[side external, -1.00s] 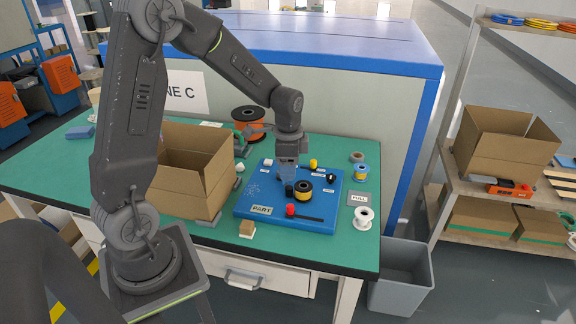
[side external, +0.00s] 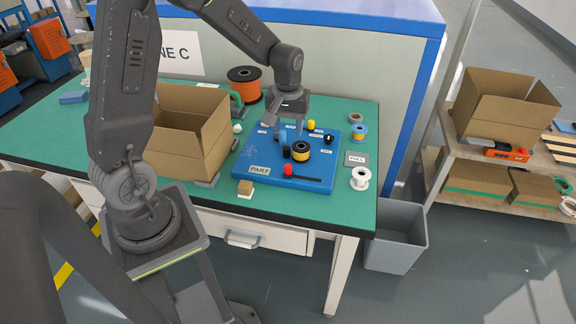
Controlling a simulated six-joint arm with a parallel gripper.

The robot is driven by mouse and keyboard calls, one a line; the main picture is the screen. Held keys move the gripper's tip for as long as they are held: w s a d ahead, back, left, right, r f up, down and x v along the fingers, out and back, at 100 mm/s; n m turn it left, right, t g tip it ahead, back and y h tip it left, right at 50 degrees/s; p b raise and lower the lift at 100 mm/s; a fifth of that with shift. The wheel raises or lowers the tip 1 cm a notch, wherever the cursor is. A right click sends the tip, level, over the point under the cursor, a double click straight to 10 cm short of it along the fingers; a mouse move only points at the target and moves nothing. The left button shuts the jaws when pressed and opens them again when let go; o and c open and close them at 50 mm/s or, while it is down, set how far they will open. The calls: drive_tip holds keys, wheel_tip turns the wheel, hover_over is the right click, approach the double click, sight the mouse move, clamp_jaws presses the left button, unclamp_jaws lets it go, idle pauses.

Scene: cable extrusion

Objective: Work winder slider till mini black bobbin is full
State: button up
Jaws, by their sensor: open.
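The blue winder board (side external: 253,182), labelled PART, lies on the green table. A red slider knob (side external: 288,170) sits at the left end of a dark slot (side external: 308,179) along its front. Behind the knob is a black bobbin wound with yellow cable (side external: 301,151). A small black cylinder (side external: 286,152) stands just left of it. I cannot tell which is the mini bobbin or how full it is. My gripper (side external: 288,136) is open and points down above the board, behind the red knob and apart from it. Its fingertips are small in view.
An open cardboard box (side external: 190,145) stands left of the board, with an orange spool (side external: 244,84) behind. A FULL label (side external: 356,159), white spool (side external: 360,179) and blue-yellow spool (side external: 358,132) lie at right. A grey bin (side external: 397,240) stands on the floor.

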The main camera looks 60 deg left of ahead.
sight(289, 166)
wheel_tip(289, 166, down, 14)
drive_tip(key=shift+r+n, duration=0.1)
drive_tip(key=shift+n, duration=0.9)
clamp_jaws()
drive_tip(key=shift+w+d, duration=0.1)
